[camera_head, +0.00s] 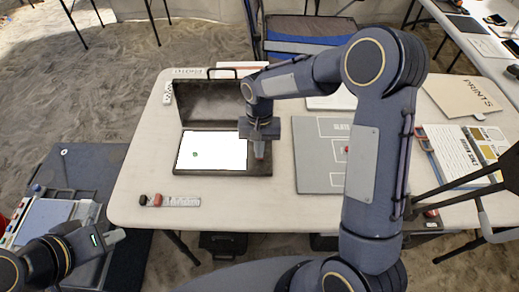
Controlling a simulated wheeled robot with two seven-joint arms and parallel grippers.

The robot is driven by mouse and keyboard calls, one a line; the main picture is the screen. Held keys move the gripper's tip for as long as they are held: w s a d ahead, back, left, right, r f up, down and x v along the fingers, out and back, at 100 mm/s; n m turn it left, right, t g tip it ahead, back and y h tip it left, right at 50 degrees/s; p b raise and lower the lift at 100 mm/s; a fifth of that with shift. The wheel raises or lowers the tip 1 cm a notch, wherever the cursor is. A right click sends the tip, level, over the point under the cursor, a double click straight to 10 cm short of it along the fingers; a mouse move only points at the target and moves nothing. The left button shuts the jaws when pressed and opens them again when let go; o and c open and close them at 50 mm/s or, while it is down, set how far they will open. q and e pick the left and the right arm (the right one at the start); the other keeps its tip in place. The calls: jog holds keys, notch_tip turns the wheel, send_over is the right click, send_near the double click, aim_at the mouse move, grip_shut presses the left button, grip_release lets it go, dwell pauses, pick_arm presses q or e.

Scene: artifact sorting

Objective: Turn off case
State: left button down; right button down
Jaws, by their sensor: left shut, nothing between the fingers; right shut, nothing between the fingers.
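An open dark case (222,173) stands on the table, with its lid (208,103) raised at the back. A bright white lit panel (213,157) fills the left part of its base, with a small green item on it. My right gripper (260,152) points down at the right end of the case, beside the lit panel; it is shut and holds nothing. It hides the part of the case beneath it, and I cannot tell if it touches. My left gripper (112,237) is low at the left, off the table, shut and empty.
A grey board (315,170) lies right of the case, partly behind my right arm. A small scale strip (181,201) with dark and red pieces lies in front. A PRINTS folder (462,97) and papers lie at right. The front left tabletop is mostly clear.

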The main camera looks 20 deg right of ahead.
jog(key=shift+f, duration=0.3)
jog(key=shift+s+f+t+b, duration=0.15)
jog(key=shift+f+t+b, duration=0.25)
jog(key=shift+b, duration=0.55)
jog(key=shift+r+p, duration=0.2)
jog(key=shift+p, duration=0.1)
jog(key=shift+w+d+r+p, duration=0.2)
jog(key=shift+w+p, duration=0.15)
jog(key=shift+w, duration=0.4)
